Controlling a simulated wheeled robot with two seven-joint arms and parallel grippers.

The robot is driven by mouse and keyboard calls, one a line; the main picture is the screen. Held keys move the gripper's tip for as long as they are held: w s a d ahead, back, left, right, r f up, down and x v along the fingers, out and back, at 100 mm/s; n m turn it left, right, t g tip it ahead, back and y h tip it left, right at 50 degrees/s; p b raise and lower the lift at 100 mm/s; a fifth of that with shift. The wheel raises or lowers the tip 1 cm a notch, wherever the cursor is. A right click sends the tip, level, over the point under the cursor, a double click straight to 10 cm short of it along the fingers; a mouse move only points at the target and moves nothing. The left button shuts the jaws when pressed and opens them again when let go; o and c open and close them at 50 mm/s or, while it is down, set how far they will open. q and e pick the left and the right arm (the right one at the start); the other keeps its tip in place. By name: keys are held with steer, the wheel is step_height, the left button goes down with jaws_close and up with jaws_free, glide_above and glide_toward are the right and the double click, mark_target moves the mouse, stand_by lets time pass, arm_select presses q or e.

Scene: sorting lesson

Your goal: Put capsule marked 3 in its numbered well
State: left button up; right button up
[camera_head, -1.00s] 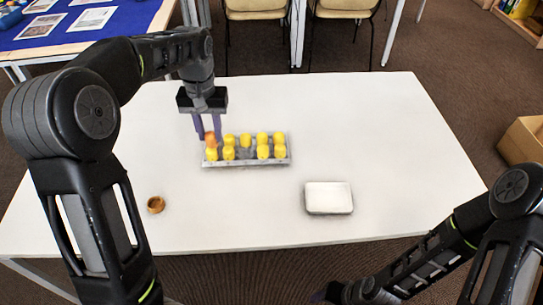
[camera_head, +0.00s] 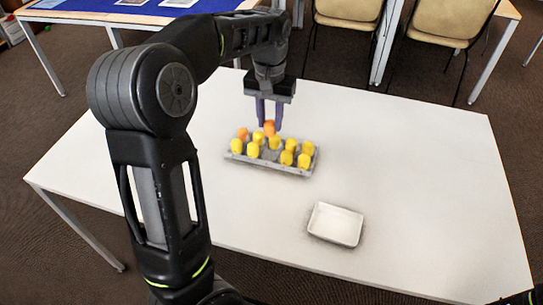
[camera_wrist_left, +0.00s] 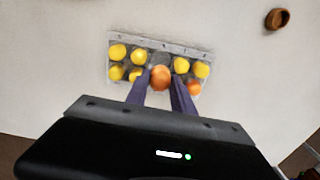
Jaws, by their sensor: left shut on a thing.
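My left gripper (camera_head: 269,122) is shut on an orange capsule (camera_head: 269,128) and holds it above the grey tray of wells (camera_head: 268,167). The held capsule (camera_wrist_left: 161,77) also shows between the fingers in the left wrist view, over the tray's middle. A second orange capsule (camera_head: 243,133) sits in the tray's back-left corner. Yellow capsules fill most other wells. The middle well of the row nearer me (camera_wrist_left: 160,57) looks empty. I cannot read any numbers on the capsules or wells. My right gripper is out of view.
A white shallow dish (camera_head: 335,224) stands to the right of the tray, on the front part of the white table (camera_head: 420,150). A small brown round cup (camera_wrist_left: 277,19) shows in the left wrist view. The table's right side is clear.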

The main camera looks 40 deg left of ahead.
mark_target(270, 133)
arm_select(q)
steer(key=shift+f, duration=2.3)
steer(key=shift+a+f+b, duration=0.1)
steer(key=shift+f+b, duration=0.2)
steer(key=shift+f, duration=2.2)
steer(key=shift+f, duration=0.2)
steer(key=o, duration=0.4)
steer(key=shift+r, duration=0.15)
